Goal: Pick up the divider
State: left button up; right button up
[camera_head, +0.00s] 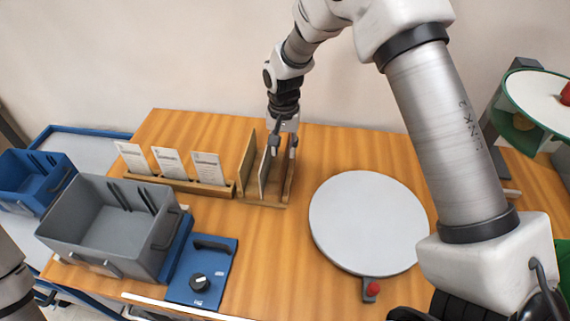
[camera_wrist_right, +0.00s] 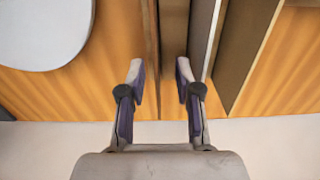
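A wooden rack (camera_head: 262,203) stands on the table with thin upright panels. One is a brown wooden panel (camera_head: 246,158) at its left, and beside it is a pale-edged panel (camera_head: 264,171). I cannot tell for sure which one is the divider. My right gripper (camera_head: 284,148) is over the right part of the rack, pointing down. In the right wrist view my right gripper (camera_wrist_right: 161,82) is open, with a thin wooden edge (camera_wrist_right: 151,45) between its fingers. The grey panel (camera_wrist_right: 203,38) and brown panel (camera_wrist_right: 246,50) lie to the right there. My left gripper is out of view.
A card holder (camera_head: 180,183) with three white cards stands left of the rack. A grey bin (camera_head: 105,225) and a blue control box (camera_head: 205,270) are at front left. A round white plate (camera_head: 368,220) is to the right. Bare table lies in front of the rack.

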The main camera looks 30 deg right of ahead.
aim_at(285, 158)
notch_tip(285, 158, down, 3)
jog(key=shift+s+d+r+p, duration=0.1)
jog(key=shift+s+d+p, duration=0.05)
jog(key=shift+p, duration=0.3)
jog(key=shift+s+f, duration=0.1)
jog(key=shift+f, duration=0.3)
grip_shut()
